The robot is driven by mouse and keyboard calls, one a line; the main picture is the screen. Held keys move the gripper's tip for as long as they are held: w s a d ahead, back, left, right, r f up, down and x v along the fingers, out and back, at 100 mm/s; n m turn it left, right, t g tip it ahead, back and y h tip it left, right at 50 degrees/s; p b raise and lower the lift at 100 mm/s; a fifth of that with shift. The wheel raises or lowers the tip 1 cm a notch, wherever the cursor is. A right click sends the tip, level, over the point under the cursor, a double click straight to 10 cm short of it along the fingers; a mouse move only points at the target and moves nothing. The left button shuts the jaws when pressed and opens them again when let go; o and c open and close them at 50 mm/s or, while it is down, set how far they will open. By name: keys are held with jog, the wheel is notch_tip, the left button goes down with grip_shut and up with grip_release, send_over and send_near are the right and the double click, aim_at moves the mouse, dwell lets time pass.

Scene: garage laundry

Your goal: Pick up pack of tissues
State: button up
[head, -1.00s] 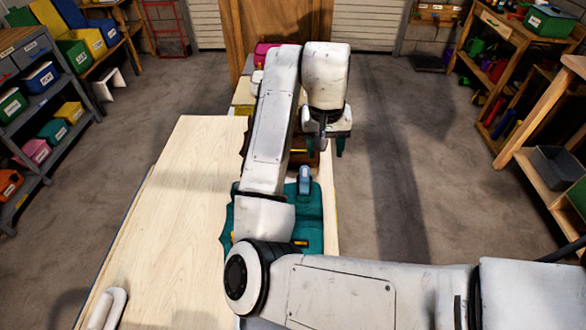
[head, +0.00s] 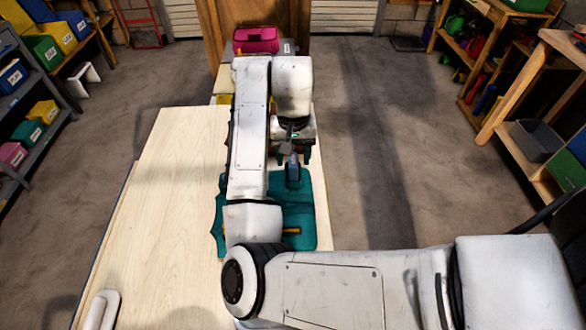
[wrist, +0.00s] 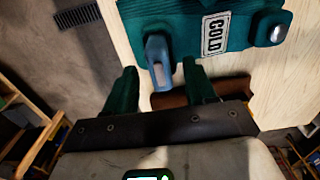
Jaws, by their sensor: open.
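No object is clearly readable as a pack of tissues. A small blue-grey object (head: 293,174) with a pale end lies on a teal cloth-like thing (head: 302,217) at the table's right side. In the wrist view the blue-grey object (wrist: 157,55) lies ahead of and between my two green fingers, and the teal thing (wrist: 190,28) bears a "COLD" label. My gripper (head: 290,157) is open above the table's right edge, just beyond the blue-grey object. In the wrist view my gripper (wrist: 163,82) has nothing clasped between its fingers. The arm hides part of the teal thing.
The pale wooden table (head: 165,190) is mostly clear on the left, with a white handle-like object (head: 98,310) at its near edge. A pink bag (head: 256,40) sits beyond the table. Open floor (head: 375,160) lies to the right, with shelves (head: 550,100) farther off.

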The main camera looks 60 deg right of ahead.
jog(key=shift+f, duration=1.3)
jog(key=shift+c, duration=0.4)
jog(key=c, duration=0.9)
jog(key=shift+r, duration=0.1)
jog(key=shift+c, duration=0.2)
